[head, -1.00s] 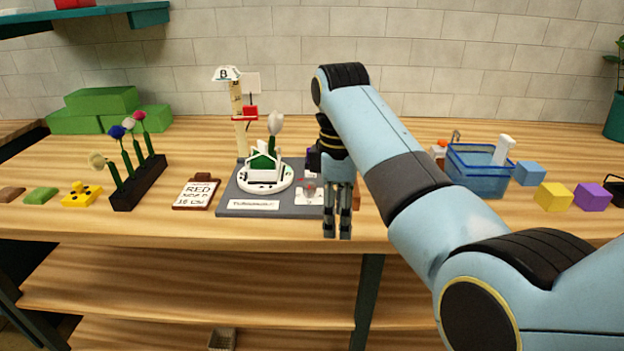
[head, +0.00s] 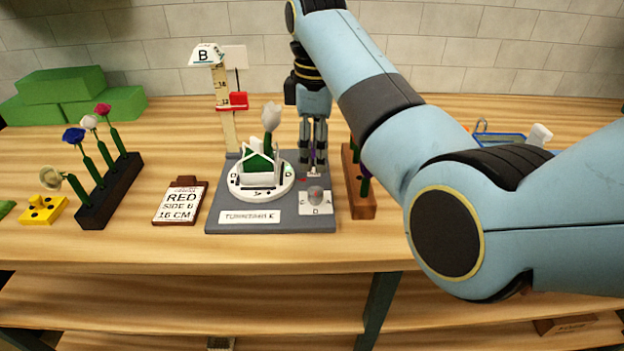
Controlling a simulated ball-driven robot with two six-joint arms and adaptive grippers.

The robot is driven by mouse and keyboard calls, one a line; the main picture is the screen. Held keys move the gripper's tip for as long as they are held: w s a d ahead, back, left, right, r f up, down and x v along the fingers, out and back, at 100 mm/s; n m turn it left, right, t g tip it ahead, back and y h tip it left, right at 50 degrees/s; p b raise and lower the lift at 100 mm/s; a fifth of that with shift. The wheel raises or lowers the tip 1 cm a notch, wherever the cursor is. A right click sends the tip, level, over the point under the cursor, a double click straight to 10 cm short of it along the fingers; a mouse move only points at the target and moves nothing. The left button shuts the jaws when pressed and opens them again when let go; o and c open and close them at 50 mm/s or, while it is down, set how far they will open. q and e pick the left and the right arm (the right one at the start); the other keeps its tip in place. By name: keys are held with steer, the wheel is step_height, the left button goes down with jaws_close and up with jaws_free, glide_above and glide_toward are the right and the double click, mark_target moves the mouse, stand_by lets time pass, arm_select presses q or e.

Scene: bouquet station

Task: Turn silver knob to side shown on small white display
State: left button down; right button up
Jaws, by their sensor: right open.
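The silver knob (head: 315,193) sits on a small white plate (head: 317,208) with letters around it, at the front right of the grey turntable base (head: 222,200). The letters C, D and A can be made out; the pointer direction is too small to read. A small white display (head: 207,55) on top of the ruler post shows the letter B. My right gripper (head: 313,162) is open, fingers pointing down, above and behind the knob in the picture, apart from it. My left gripper is out of view.
A round white turntable (head: 286,184) with a green and white holder and a white flower stands left of the knob. A brown flower rack (head: 361,205) is close on the right. A clipboard (head: 181,205) reads RED, SIDE B, 16 CM. A dark flower rack (head: 108,193) stands left.

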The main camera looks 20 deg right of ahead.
glide_above(316, 191)
step_height(316, 191, down, 5)
steer(key=shift+s+f, duration=0.1)
steer(key=shift+s, duration=0.05)
step_height(316, 191, down, 4)
steer(key=shift+f, duration=0.1)
steer(key=shift+w+f, duration=0.1)
steer(key=shift+w, duration=0.1)
steer(key=shift+c, duration=0.2)
steer(key=c, duration=0.5)
jaws_close()
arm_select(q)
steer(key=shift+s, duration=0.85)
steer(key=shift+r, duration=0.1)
